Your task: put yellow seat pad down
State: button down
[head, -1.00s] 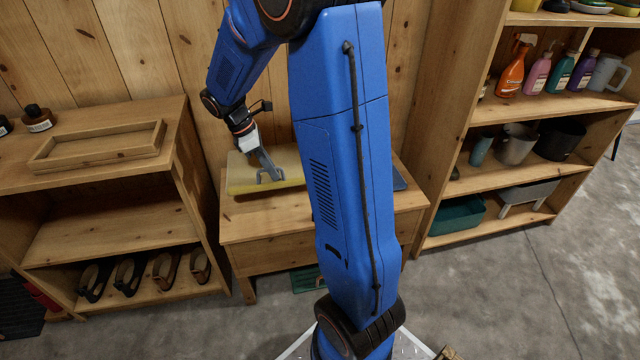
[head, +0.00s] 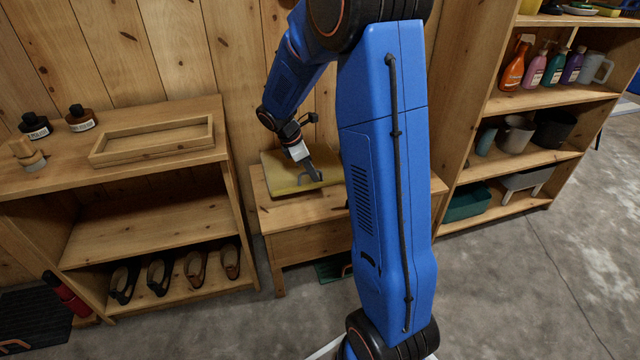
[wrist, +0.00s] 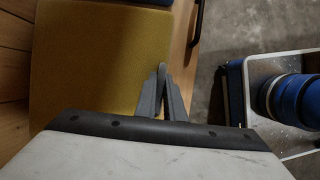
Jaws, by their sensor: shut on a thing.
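The yellow seat pad (head: 283,179) is at the top of the low wooden bench (head: 270,222), near its left end. It also fills much of the wrist view (wrist: 90,70). My gripper (head: 313,177) is shut on the pad's edge; in the wrist view its fingers (wrist: 163,92) meet at the pad's right side. The pad looks roughly flat and close to the bench top. I cannot tell whether its whole underside touches the wood. My arm hides the right part of the bench.
A wooden shelf unit on the left bears an empty tray (head: 152,142), two dark bottles and a brush, with several shoes (head: 195,268) below. A tall shelf on the right holds spray bottles (head: 516,64), pots and bins. A dark mat (head: 30,318) lies at the lower left. Grey floor is open at right.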

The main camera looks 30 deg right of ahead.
aim_at(311, 182)
jog(key=shift+f, duration=2.8)
jog(key=c, duration=1.9)
grip_release()
jog(key=shift+o, duration=0.2)
jog(key=v, duration=1.2)
jog(key=shift+s, duration=0.1)
jog(key=s+a+r+m+t+y, duration=0.1)
jog(key=s+a+r+m, duration=0.1)
jog(key=s+r+m, duration=0.45)
jog(key=s+a+r+m+t+y, duration=0.1)
jog(key=s+a+r+t, duration=0.2)
jog(key=s, duration=0.6)
jog(key=s+a+r+m+t+y, duration=0.1)
jog(key=s+a+m, duration=0.1)
jog(key=s, duration=0.6)
jog(key=s+a+r+m+t+y, duration=0.1)
jog(key=s+a+m, duration=0.2)
jog(key=s+m, duration=0.2)
jog(key=shift+s, duration=1.6)
